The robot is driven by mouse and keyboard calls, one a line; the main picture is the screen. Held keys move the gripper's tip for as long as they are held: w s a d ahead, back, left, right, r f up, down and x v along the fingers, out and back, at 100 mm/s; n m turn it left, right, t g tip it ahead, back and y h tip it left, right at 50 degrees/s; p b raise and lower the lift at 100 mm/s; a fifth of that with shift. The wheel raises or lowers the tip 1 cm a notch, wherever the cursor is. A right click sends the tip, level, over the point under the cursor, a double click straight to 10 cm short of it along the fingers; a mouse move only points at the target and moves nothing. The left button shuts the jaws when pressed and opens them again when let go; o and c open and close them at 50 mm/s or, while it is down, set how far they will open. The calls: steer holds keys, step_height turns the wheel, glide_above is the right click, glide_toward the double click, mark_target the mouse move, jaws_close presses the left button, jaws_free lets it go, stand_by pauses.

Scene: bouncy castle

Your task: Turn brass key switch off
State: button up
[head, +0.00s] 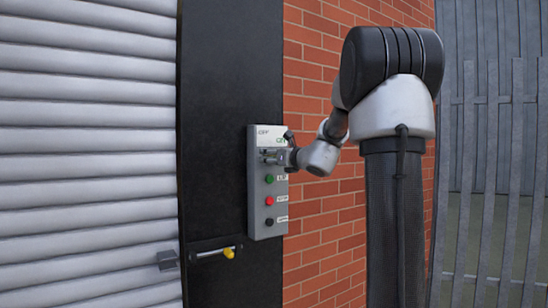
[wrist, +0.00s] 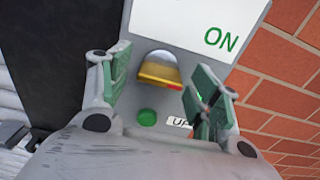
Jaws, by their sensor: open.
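The brass key switch (wrist: 158,70) is on a grey control box (head: 257,220), below a white label (wrist: 185,20) that reads ON at its right in the wrist view. The switch has a round silver face and a brass key grip with a red mark at its right end. My gripper (wrist: 160,92) is open, with one green-padded finger on each side of the switch and gaps between. In the head view my gripper (head: 275,156) is at the upper part of the box and hides the switch.
Green (head: 270,179), red (head: 269,200) and black (head: 269,222) buttons sit below the switch. The box is on a black post (head: 215,120) beside a brick wall (head: 310,235). A roller shutter (head: 90,150) is at left. A bolt with a yellow knob (head: 229,253) is lower down.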

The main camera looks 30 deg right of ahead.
steer(key=c, duration=1)
steer(key=shift+c, duration=0.2)
steer(key=shift+n, duration=0.3)
steer(key=n, duration=0.3)
steer(key=shift+n, duration=0.3)
steer(key=n, duration=0.4)
steer(key=shift+n, duration=0.3)
steer(key=n, duration=0.4)
steer(key=shift+d, duration=0.1)
steer(key=shift+n, duration=2.5)
